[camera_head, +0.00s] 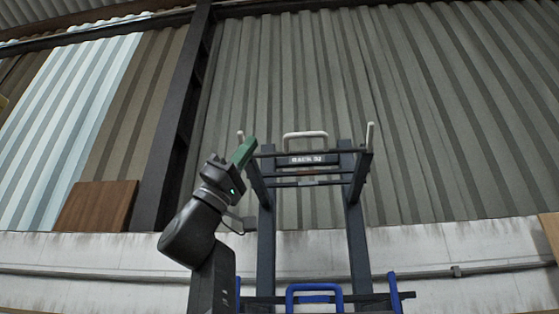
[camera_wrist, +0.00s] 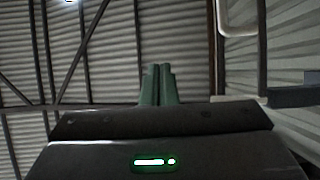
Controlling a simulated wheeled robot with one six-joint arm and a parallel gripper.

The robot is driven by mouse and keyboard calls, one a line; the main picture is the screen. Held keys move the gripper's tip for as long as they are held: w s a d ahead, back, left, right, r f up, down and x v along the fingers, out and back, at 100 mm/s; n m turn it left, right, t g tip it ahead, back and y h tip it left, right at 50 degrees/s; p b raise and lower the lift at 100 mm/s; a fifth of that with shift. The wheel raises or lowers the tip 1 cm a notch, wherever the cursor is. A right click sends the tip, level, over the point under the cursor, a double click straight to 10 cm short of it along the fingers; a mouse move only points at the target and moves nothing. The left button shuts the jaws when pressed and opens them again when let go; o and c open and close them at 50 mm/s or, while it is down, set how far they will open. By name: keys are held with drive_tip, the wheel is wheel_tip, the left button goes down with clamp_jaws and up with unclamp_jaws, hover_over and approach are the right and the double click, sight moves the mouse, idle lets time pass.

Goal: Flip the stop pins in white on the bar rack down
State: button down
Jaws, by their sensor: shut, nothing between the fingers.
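The dark bar rack (camera_head: 352,215) stands ahead with two uprights. On its upper tier, a white stop pin (camera_head: 370,134) stands upright at the right arm's end. Another white stop pin (camera_head: 240,136) points up at the left arm's end, its lower part hidden by my gripper. A white loop handle (camera_head: 305,136) rises between them. My gripper (camera_head: 246,146) has green fingers, shut and empty, pointing up beside the left pin; I cannot tell if they touch.
The rack's lower tier has a blue loop handle (camera_head: 314,290) and a blue pin (camera_head: 393,290) pointing up at right. A labelled crossbar (camera_head: 306,159) spans the upper tier. A corrugated wall (camera_head: 460,120) stands behind. The space right of the rack looks clear.

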drive_tip(key=s+d+r+n+t+y+p, duration=0.2)
drive_tip(key=d+r+n+t+y+p, duration=1.3)
drive_tip(key=p, duration=1.5)
wheel_tip(320, 180, up, 6)
drive_tip(key=a+n+t+y+p, duration=0.25)
drive_tip(key=t+y+p, duration=0.25)
drive_tip(key=y+p, duration=0.8)
drive_tip(key=w+d+f+h+p, duration=0.1)
drive_tip(key=w+f+p, duration=0.2)
drive_tip(key=w+f, duration=0.4)
drive_tip(key=shift+w+f+n+p, duration=0.35)
drive_tip(key=shift+w+p, duration=0.05)
